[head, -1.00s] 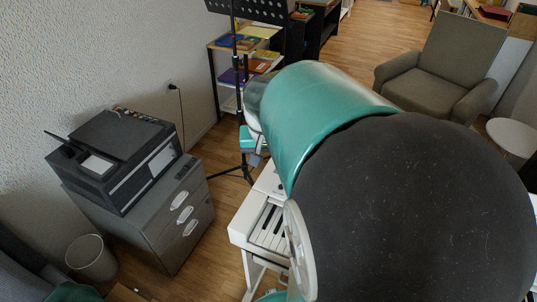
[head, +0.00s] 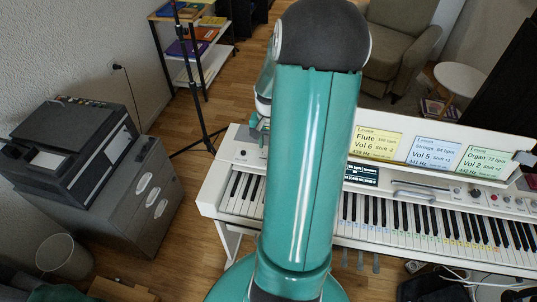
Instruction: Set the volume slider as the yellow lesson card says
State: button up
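The yellow lesson card (head: 373,147) stands on the white digital piano's (head: 480,180) music rest. It reads Flute, Vol 6, with smaller print below and beside it. My teal arm crosses the middle of the head view and covers part of the piano's panel. The far end of my arm, near my gripper (head: 256,122), shows only partly behind the arm, over the panel's left part. Its fingers cannot be made out. I cannot pick out the volume slider; it is either too small to tell or hidden by my arm.
A blue card (head: 433,154), Vol 5, and a green card (head: 485,163), Vol 2, stand right of the yellow one. A small display (head: 362,173) and several knobs are on the panel. A black stand (head: 199,75) rises behind the piano's left end. A printer cabinet (head: 140,195) stands left.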

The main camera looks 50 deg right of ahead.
notch_tip(320, 180, down, 6)
jog(key=shift+f, duration=0.15)
grip_shut()
